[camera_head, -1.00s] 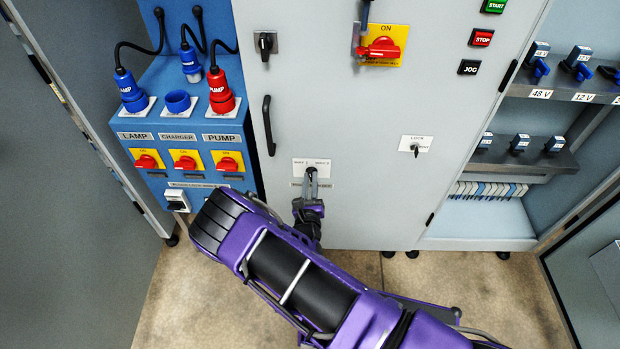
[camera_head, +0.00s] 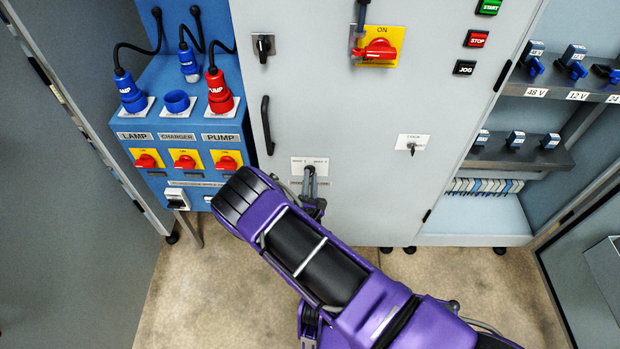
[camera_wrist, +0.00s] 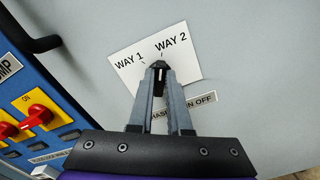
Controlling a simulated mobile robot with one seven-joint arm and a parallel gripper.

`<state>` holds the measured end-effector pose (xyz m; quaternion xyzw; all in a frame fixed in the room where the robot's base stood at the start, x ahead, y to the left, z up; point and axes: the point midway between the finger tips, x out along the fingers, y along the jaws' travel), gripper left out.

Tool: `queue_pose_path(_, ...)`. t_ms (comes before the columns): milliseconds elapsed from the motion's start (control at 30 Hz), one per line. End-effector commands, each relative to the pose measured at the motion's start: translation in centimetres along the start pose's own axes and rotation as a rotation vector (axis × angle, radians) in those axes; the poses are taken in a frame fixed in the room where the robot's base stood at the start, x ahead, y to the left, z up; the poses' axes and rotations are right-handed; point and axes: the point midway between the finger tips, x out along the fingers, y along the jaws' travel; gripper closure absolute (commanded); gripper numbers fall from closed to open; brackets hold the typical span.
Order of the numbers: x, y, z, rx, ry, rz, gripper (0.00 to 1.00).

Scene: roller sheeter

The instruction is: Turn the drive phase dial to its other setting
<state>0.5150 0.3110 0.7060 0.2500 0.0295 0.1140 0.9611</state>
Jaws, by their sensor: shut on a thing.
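The drive phase dial (camera_wrist: 160,66) is a small black knob on a white plate marked WAY 1 and WAY 2 (camera_wrist: 187,62). In the wrist view my gripper (camera_wrist: 160,76) is shut on it, one finger on each side. The fingers hide most of the knob, so I cannot tell for sure which mark it points at. In the head view the plate (camera_head: 299,164) is low on the grey cabinet door, with my gripper (camera_head: 310,171) at it. A label below the plate (camera_wrist: 201,103) is partly covered by my fingers.
A black door handle (camera_head: 267,125) stands out left of the plate. The blue panel (camera_head: 150,185) with red switches and plugs is further left. A lock switch (camera_head: 411,146) and a red-on-yellow switch (camera_head: 378,50) are on the same door. The door around the plate is flat.

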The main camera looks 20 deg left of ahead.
Motion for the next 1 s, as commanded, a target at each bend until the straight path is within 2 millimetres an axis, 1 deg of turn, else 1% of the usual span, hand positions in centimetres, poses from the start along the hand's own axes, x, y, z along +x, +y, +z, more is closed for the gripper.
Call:
queue_pose_path(200, -0.01, -0.01, -0.02, 0.029, 0.000, -0.001, 1.00)
queue_pose_path(567, -0.01, -0.01, -0.03, 0.032, 0.000, -0.001, 1.00)
queue_pose_path(600, -0.01, -0.01, -0.03, 0.032, 0.000, -0.001, 0.77)
queue_pose_path(733, -0.01, -0.01, -0.02, 0.031, 0.000, -0.001, 0.54)
queue_pose_path(1000, -0.03, -0.01, -0.01, 0.030, 0.000, 0.000, 0.54)
